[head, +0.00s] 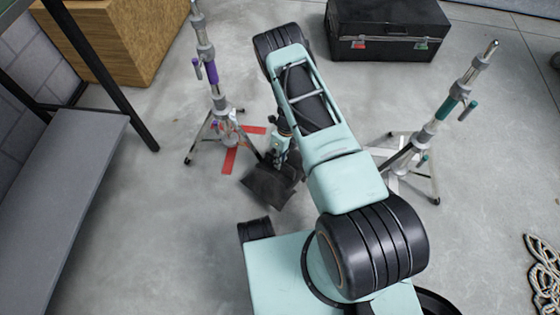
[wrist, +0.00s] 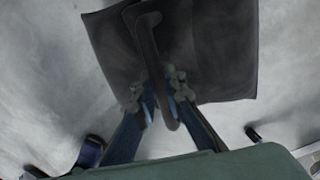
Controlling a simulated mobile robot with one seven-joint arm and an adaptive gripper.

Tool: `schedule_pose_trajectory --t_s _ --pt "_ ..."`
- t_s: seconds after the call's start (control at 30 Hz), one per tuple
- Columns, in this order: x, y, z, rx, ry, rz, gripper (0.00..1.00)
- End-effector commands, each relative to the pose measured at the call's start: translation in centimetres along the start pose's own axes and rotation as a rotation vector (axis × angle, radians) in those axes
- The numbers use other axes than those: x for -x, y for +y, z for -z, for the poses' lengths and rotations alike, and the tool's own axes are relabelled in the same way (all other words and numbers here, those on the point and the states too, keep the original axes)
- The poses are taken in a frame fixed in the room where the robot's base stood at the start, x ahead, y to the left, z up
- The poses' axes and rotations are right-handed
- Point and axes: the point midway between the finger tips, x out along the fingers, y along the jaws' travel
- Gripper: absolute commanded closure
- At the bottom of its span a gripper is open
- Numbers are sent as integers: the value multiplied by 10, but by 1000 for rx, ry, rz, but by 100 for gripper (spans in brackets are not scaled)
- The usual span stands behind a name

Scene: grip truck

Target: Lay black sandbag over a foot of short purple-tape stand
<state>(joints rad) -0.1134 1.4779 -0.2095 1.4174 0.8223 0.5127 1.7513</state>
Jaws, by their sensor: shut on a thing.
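The black sandbag (head: 268,188) shows below my gripper (head: 282,150) in the head view, just to the lower right of the purple-tape stand. In the wrist view, my gripper (wrist: 160,97) is shut on the strap handle of the sandbag (wrist: 225,50), whose two flaps spread to either side. I cannot tell whether the bag touches the floor. The purple-tape stand (head: 211,72) stands upright on spread legs over a red tape mark. One of its feet reaches toward the bag; my gripper and the bag partly hide that side.
A teal-tape stand (head: 447,107) stands at the right over white floor tape. A black case (head: 385,25) lies at the back, a wooden crate (head: 120,35) at the back left. A grey shelf (head: 65,175) lines the left. Coiled rope (head: 543,280) lies at the lower right.

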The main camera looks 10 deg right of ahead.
Motion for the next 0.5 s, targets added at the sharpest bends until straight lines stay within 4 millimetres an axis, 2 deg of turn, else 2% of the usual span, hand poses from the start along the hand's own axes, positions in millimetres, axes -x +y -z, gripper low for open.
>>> schedule_pose_trajectory --t_s 0.5 --pt "-8 -3 -3 1 -4 2 100"
